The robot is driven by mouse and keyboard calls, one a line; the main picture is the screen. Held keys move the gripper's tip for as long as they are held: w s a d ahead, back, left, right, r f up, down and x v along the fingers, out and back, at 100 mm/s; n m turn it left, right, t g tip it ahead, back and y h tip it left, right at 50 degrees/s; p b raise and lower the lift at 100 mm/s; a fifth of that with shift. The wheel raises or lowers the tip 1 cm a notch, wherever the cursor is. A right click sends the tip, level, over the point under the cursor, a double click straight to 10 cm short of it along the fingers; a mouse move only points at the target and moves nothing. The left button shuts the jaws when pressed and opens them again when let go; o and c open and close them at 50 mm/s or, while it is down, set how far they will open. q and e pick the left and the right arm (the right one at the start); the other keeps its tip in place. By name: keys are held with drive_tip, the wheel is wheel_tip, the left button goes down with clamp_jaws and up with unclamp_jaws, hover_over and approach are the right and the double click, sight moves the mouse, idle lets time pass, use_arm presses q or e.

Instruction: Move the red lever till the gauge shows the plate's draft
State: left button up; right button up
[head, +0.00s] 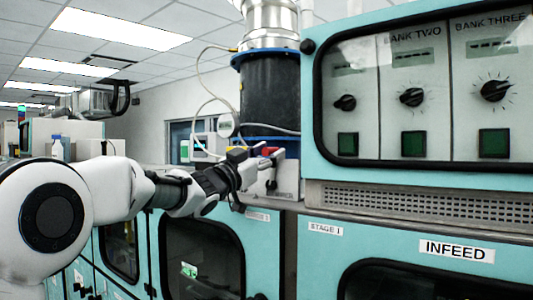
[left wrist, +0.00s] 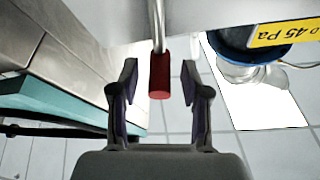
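The red lever (left wrist: 159,76) has a red grip on a metal rod. In the left wrist view it stands between the two fingers of my left gripper (left wrist: 158,70), with a gap on each side. My left gripper is open; in the head view it (head: 257,168) reaches the small lever box below the dark column, where the red grip (head: 270,151) shows small. The round gauge (head: 228,125) hangs left of the column; its reading is too small to tell. A yellow plate (left wrist: 284,32) reads "45 Pa", partly cut off by the frame edge. My right gripper is out of view.
The dark column (head: 268,98) with blue rims stands just behind the lever box. A teal cabinet with dials (head: 412,97) is on the right, and its lower panel is marked INFEED. A thin pale hose loops beside the gauge.

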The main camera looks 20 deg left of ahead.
use_arm(q)
drive_tip(key=shift+w, duration=0.1)
drive_tip(key=shift+s+a, duration=0.25)
drive_tip(key=shift+s, duration=0.2)
drive_tip(key=v, duration=1.1)
drive_tip(key=shift+f, duration=0.3)
drive_tip(key=shift+w+d, duration=0.1)
drive_tip(key=shift+w, duration=0.05)
